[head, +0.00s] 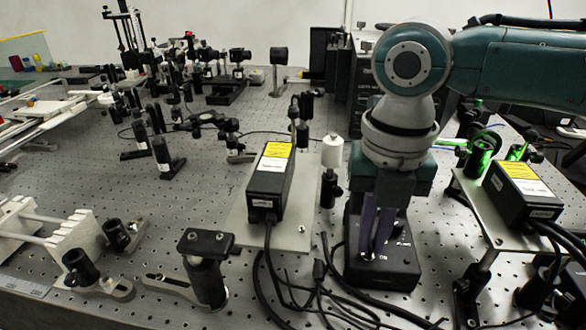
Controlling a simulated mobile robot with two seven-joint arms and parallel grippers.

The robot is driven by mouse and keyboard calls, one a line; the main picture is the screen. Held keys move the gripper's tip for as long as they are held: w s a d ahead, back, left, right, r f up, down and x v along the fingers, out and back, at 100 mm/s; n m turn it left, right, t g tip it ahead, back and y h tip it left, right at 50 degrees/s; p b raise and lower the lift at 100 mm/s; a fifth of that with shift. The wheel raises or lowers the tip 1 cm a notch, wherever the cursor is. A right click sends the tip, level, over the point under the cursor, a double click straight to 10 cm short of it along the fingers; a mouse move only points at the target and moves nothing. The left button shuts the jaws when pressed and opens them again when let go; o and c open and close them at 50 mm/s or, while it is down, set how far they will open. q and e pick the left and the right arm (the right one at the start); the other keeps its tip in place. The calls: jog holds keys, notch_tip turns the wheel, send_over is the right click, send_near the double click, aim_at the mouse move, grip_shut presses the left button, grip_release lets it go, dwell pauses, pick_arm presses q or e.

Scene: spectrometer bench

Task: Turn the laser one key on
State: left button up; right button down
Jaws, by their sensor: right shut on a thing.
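A black control box (400,270) sits on the bench right of the middle, with white lettering including "ON" on its top face. My right gripper (372,250) comes down over this box from above, with its purple fingers pointing down at the top face. It is shut on the laser one key, which is mostly hidden between the fingertips. I cannot tell which way the key is turned. A black laser box (270,190) with a yellow label stands on a plate left of my gripper. My left gripper is not in view.
Another black laser box (522,190) with a yellow label stands on a raised plate at right, with green light behind it. Black cables (318,290) run in front. A white cylinder on a post (332,153) stands close left of my arm. Several optics mounts fill the back left.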

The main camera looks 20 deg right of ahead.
jog(key=shift+r+m+p, duration=0.2)
jog(key=shift+m+p, duration=0.3)
jog(key=shift+p, duration=0.25)
jog(key=shift+m+p, duration=1.1)
jog(key=shift+m, duration=0.1)
jog(key=m+p, duration=0.3)
jog(key=m, duration=0.2)
jog(key=m+p, duration=0.2)
jog(key=m, duration=0.3)
jog(key=shift+p, duration=0.35)
jog(key=m+p, duration=0.1)
jog(key=m, duration=0.3)
jog(key=shift+f, duration=0.1)
jog(key=shift+m+p, duration=0.3)
jog(key=c, duration=1)
grip_release()
